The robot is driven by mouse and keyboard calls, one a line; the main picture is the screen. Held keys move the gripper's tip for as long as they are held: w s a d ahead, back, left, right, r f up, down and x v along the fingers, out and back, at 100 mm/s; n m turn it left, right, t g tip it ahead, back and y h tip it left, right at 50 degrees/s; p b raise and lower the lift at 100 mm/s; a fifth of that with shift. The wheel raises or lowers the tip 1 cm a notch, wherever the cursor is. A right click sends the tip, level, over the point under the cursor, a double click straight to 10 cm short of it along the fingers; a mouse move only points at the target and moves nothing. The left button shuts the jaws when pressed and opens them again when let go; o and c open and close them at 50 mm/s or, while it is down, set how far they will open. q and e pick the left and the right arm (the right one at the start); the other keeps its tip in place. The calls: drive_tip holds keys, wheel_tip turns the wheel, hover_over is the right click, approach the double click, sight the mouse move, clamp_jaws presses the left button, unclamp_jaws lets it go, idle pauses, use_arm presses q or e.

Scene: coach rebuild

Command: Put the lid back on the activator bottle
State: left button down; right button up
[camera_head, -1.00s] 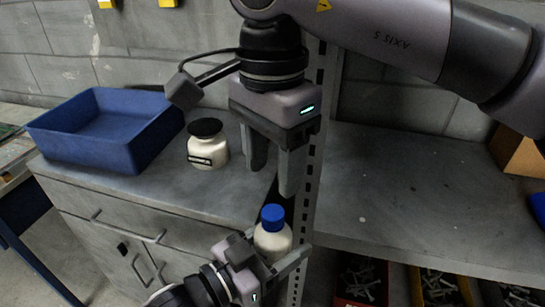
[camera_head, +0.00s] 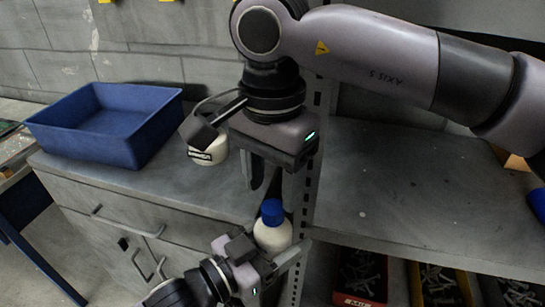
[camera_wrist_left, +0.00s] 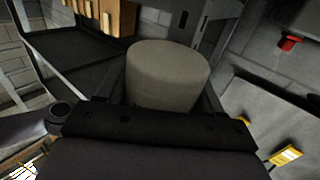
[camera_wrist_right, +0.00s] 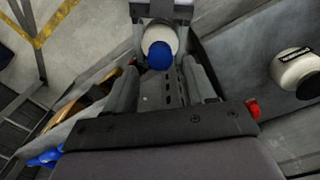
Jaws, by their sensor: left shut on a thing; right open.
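The white bottle (camera_head: 272,238) stands about upright, held in my left gripper (camera_head: 266,252), which is shut on its body. A blue lid (camera_head: 272,210) sits on top of the bottle; I cannot tell whether it is tight. In the left wrist view the pale bottle (camera_wrist_left: 167,78) fills the space between the fingers. My right gripper (camera_head: 268,186) is open and empty, pointing down just above the lid. The right wrist view shows the blue lid (camera_wrist_right: 159,55) and bottle shoulder (camera_wrist_right: 163,32) ahead, beyond and between the open fingers (camera_wrist_right: 163,78).
A white jar with a black label (camera_head: 208,152) stands on the grey counter (camera_head: 105,180), partly behind my right wrist. A blue bin (camera_head: 140,150) stands left of it. A perforated post (camera_head: 303,205) rises close behind the bottle. Trays of screws (camera_head: 362,272) sit below the right-hand shelf (camera_head: 400,195).

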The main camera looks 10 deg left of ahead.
sight(273, 206)
drive_tip(key=shift+f, duration=1.9)
clamp_jaws()
